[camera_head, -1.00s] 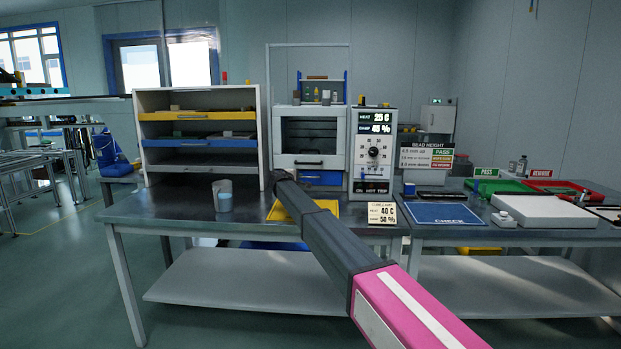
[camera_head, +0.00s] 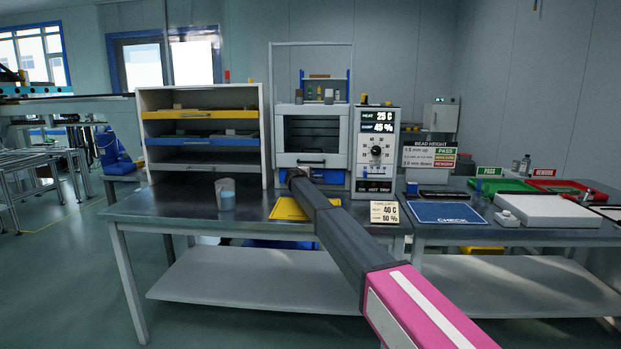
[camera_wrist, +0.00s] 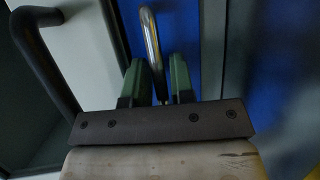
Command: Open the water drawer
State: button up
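The blue water drawer (camera_head: 333,177) sits low in the white chamber unit, under its door. In the wrist view the blue drawer front (camera_wrist: 222,40) fills the middle, with a shiny metal bar handle (camera_wrist: 152,45) standing out from it. My gripper (camera_wrist: 155,85) has two green fingers, one on each side of this handle, with gaps visible beside the bar. The gripper is open around the handle. In the head view my dark arm end (camera_head: 297,178) covers the left part of the drawer and its handle.
The chamber door's dark handle (camera_wrist: 42,60) is close on the left of my gripper. A control panel (camera_head: 376,150) stands right of the drawer. A yellow tray (camera_head: 290,209) and a cup (camera_head: 225,195) are on the table in front.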

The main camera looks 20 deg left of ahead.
grip_shut()
jog(key=s+d, duration=0.1)
jog(key=s, duration=0.5)
jog(key=s+d, duration=0.2)
jog(key=s, duration=0.5)
jog(key=s+d, duration=0.2)
jog(key=s, duration=0.5)
jog(key=shift+s, duration=0.35)
grip_release()
jog(key=v, duration=1)
jog(key=shift+s+a, duration=0.15)
jog(key=shift+s, duration=0.2)
